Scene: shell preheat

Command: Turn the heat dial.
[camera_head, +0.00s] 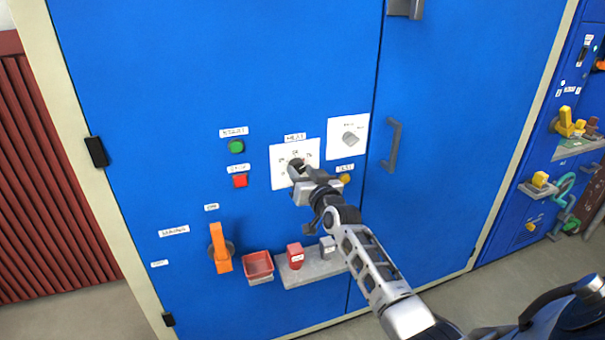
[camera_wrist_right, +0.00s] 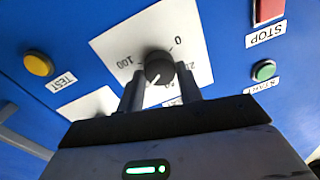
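The heat dial (camera_wrist_right: 158,70) is a round black knob on a white scale plate (camera_wrist_right: 115,43), with 0, 20 and 100 readable around it. A pale pointer mark on it points to the lower left in the right wrist view. My right gripper (camera_wrist_right: 160,75) has one finger on each side of the knob, and the fingers appear to touch it. In the head view the right gripper (camera_head: 300,172) covers part of the dial and its plate (camera_head: 310,150). My left gripper is not in view.
Nearby on the blue cabinet are a green button (camera_head: 236,146), a red stop button (camera_head: 240,181), a yellow test button (camera_head: 345,178) and a grey knob (camera_head: 350,137). An orange handle (camera_head: 220,248), red tray (camera_head: 258,266) and grey shelf (camera_head: 318,268) are below. A door handle (camera_head: 391,145) sticks out right.

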